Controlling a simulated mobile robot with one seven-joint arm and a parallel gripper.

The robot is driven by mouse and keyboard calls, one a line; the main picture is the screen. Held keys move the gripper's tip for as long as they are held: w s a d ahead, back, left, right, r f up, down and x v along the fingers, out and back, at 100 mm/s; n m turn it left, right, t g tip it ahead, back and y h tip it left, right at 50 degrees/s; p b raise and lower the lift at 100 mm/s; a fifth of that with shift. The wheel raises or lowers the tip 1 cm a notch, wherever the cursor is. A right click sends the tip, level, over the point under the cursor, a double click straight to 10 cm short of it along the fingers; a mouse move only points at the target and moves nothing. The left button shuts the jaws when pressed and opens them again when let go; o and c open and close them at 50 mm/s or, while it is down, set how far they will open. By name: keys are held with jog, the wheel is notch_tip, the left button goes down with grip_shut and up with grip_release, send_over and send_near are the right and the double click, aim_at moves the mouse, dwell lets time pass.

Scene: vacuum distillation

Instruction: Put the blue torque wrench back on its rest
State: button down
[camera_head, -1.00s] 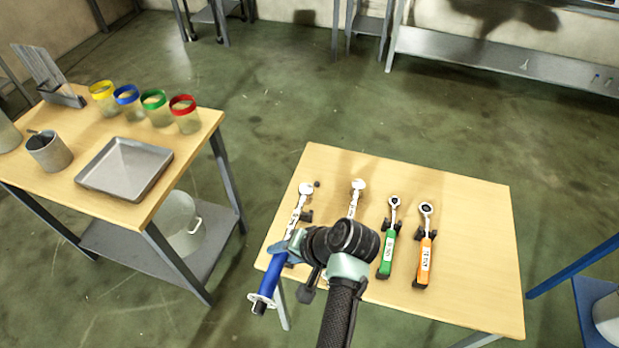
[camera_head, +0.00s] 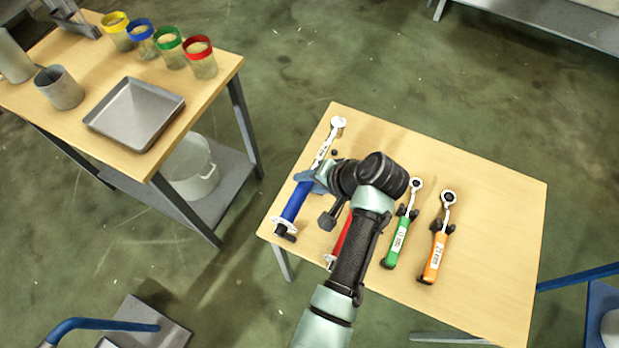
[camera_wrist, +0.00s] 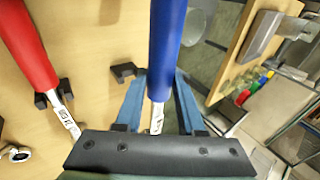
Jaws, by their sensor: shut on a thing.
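The blue torque wrench (camera_head: 295,203) lies along the table's left side in the head view, its silver head toward the far edge and its blue handle toward the near left edge. My gripper (camera_head: 314,180) is shut on it near where the handle meets the shaft. In the wrist view the blue handle (camera_wrist: 167,45) runs up from between the blue fingers (camera_wrist: 157,105). A black rest block (camera_wrist: 123,72) shows beside the handle, apart from it in the picture. I cannot tell whether the wrench touches its rest or hangs just above it.
A red wrench (camera_head: 341,240) lies right of the blue one, partly hidden by my arm. Green (camera_head: 400,235) and orange (camera_head: 437,250) wrenches lie further right on the table (camera_head: 495,220). A second table at left holds a tray (camera_head: 135,115) and jars.

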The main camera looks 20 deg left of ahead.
jog(key=shift+r, duration=0.2)
jog(key=shift+f+b, duration=1.9)
jog(key=shift+f, duration=1.8)
jog(key=shift+f+b, duration=0.55)
jog(key=shift+f, duration=0.4)
